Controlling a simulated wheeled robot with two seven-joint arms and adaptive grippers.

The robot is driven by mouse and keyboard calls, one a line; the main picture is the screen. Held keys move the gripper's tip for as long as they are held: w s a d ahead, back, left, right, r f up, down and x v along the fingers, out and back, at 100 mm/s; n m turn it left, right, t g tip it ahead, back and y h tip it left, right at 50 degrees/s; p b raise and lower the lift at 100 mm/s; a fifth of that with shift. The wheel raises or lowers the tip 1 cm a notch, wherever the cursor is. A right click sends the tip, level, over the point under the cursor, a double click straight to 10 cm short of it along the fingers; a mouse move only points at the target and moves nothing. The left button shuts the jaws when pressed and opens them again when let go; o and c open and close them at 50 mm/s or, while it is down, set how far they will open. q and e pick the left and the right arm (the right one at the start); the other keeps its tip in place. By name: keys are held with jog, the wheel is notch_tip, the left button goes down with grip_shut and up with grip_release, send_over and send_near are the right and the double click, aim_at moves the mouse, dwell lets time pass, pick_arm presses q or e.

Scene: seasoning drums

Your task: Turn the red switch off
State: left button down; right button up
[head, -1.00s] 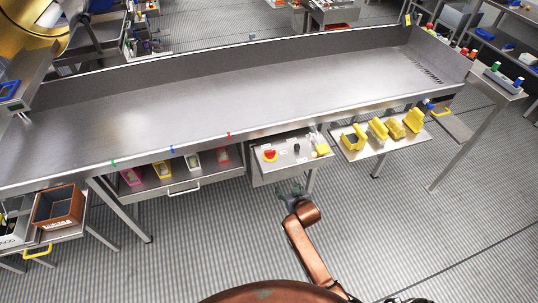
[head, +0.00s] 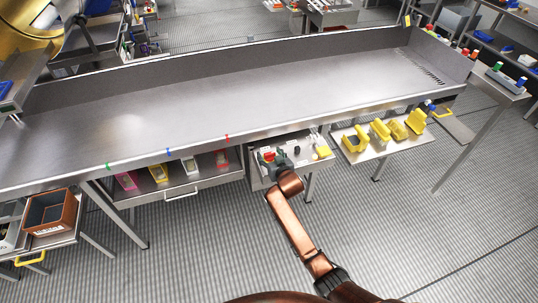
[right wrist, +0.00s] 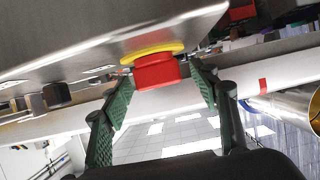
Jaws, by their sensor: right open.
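My right gripper (head: 276,163) is over the box's left part and partly covers the switch in the head view. In the right wrist view its open green-padded fingers (right wrist: 163,84) stand on either side of the switch; I cannot tell whether they touch it. My left gripper is not in view.
A shelf with yellow scoops (head: 381,131) is further right, a drawer with small containers (head: 160,174) to the left. Floor in front is clear.

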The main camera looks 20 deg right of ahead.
jog(key=shift+w+f, duration=0.1)
jog(key=shift+w, duration=0.2)
jog(key=shift+c, duration=0.6)
jog(key=c, duration=1.1)
jog(key=shift+o, duration=0.2)
